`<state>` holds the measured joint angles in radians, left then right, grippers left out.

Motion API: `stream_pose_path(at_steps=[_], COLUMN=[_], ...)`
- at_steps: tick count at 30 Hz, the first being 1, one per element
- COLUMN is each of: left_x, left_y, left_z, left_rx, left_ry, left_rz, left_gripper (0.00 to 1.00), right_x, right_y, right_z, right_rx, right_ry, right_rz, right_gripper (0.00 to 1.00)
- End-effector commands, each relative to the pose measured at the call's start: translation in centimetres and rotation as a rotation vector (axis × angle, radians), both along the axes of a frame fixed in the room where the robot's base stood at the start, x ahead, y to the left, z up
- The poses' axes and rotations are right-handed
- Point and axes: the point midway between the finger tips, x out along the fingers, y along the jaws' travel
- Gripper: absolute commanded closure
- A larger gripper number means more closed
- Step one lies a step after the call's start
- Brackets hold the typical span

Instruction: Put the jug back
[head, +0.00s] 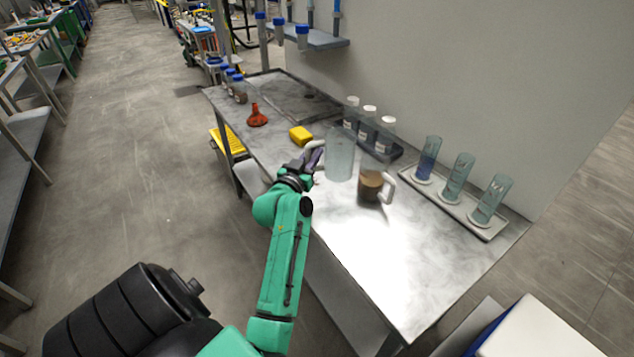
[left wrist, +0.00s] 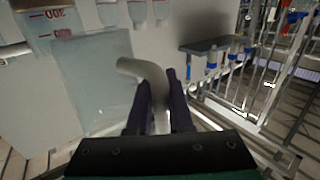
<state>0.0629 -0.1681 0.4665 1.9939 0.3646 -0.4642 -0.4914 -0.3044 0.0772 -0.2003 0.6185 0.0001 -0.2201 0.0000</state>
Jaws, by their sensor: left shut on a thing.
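A clear, pale jug (head: 340,155) is upright over the grey bench (head: 365,235), and I cannot tell if it touches the top. My left gripper (head: 313,160) is shut on its handle from the left. In the left wrist view the pale handle (left wrist: 152,78) runs between the two dark fingers (left wrist: 158,105), with the translucent jug body (left wrist: 95,80) to the left. A second jug with brown contents (head: 370,187) stands just right of the held one, its handle to the right. My right gripper is not in view.
A rack of white-capped bottles (head: 349,113) stands behind the jugs. A tray (head: 458,208) holds tall cylinders at right. A yellow block (head: 301,136) and red funnel (head: 257,117) lie farther left. The bench front is clear.

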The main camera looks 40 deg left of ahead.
Motion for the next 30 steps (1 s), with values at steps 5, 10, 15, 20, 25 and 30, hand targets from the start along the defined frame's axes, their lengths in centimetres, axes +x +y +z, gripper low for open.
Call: stream_pose_path(at_steps=[5,10,15,20,25,30], left_x=[0.0,0.0,0.0,0.0,0.0,0.0], left_y=[0.0,0.0,0.0,0.0,0.0,0.0], left_z=[-4.5,-7.7,-9.4,-9.3,-9.6,-9.6], left_rx=[0.002,0.003,0.002,0.002,0.002,0.002], left_ry=[0.001,0.002,-0.002,-0.002,-0.002,-0.002], left_rz=[0.0,-0.001,0.0,0.0,0.0,-0.001], left_gripper=[1.0,1.0,1.0,1.0,0.66,0.51], right_x=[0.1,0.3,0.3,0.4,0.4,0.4], right_y=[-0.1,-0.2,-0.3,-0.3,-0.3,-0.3], right_z=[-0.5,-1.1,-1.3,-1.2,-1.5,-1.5], right_rx=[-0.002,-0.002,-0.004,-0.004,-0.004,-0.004], right_ry=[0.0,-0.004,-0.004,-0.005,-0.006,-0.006], right_rz=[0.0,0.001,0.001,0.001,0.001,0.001], right_gripper=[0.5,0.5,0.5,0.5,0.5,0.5])
